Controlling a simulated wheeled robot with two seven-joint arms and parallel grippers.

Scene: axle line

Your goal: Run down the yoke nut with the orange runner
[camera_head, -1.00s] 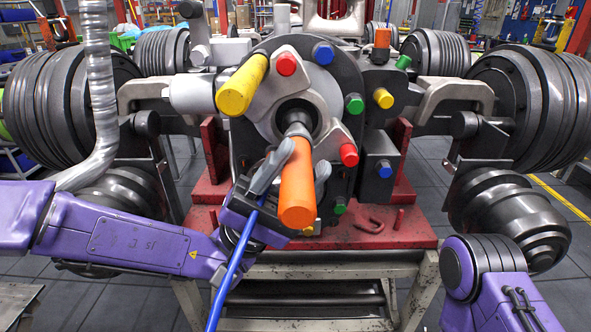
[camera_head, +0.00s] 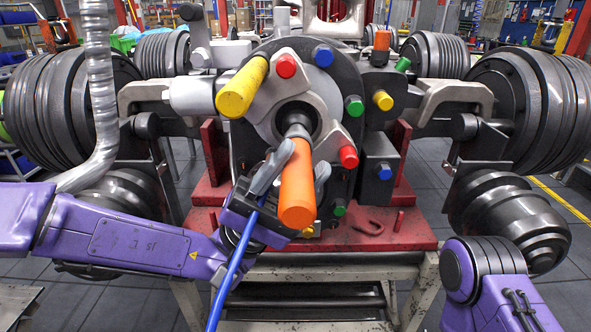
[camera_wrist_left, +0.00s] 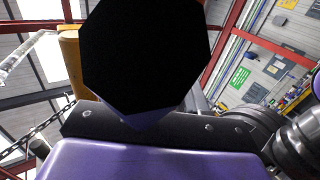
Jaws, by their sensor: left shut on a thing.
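The orange runner (camera_head: 297,188) is a thick orange cylinder at the centre of the head view. Its narrow metal end points into the dark round opening (camera_head: 298,116) of the hub. The yoke nut cannot be made out there. My left gripper (camera_head: 295,172) is shut on the orange runner, with a grey finger on each side of it. In the left wrist view a large dark octagonal shape (camera_wrist_left: 143,55) fills the middle and hides what lies behind it. My right gripper is out of view; only part of that purple arm shows at the lower right.
A yellow cylinder (camera_head: 242,87) sticks out just up and left of the runner. Red (camera_head: 348,156), blue (camera_head: 323,54) and green (camera_head: 354,105) capped studs surround the hub. A red base (camera_head: 370,236) on a metal stand (camera_head: 300,262) carries it. Large dark ribbed drums flank both sides.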

